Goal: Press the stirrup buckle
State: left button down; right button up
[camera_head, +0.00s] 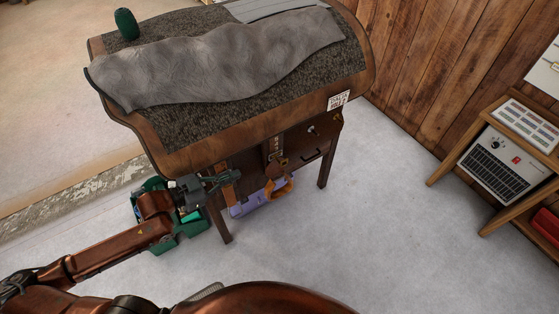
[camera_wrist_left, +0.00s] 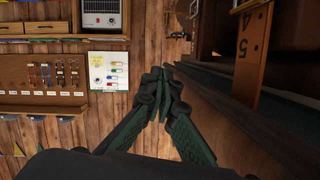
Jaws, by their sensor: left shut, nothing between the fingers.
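A dark strap (camera_head: 275,145) hangs below the front edge of the wooden stand, with an orange stirrup (camera_head: 280,190) at its lower end. A small dark piece (camera_head: 277,163) between strap and stirrup may be the stirrup buckle; it is too small to be sure. My left gripper (camera_head: 235,177) is beside the stand's front, left of the stirrup and apart from it. Its green fingers (camera_wrist_left: 165,87) are shut and empty in the left wrist view. A tan strip with numbers (camera_wrist_left: 252,45) hangs at the right there. My right gripper is out of view.
The stand's brown edge (camera_head: 190,155) overhangs my left gripper; a grey cover (camera_head: 210,65) and a green cylinder (camera_head: 126,24) lie on top. A purple item (camera_head: 245,203) is beneath. A green crate (camera_head: 165,243) is by my left arm. Floor (camera_head: 340,230) at right is clear.

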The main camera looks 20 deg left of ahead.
pick_arm(q)
jog(key=shift+w+r, duration=0.1)
jog(key=shift+r, duration=0.2)
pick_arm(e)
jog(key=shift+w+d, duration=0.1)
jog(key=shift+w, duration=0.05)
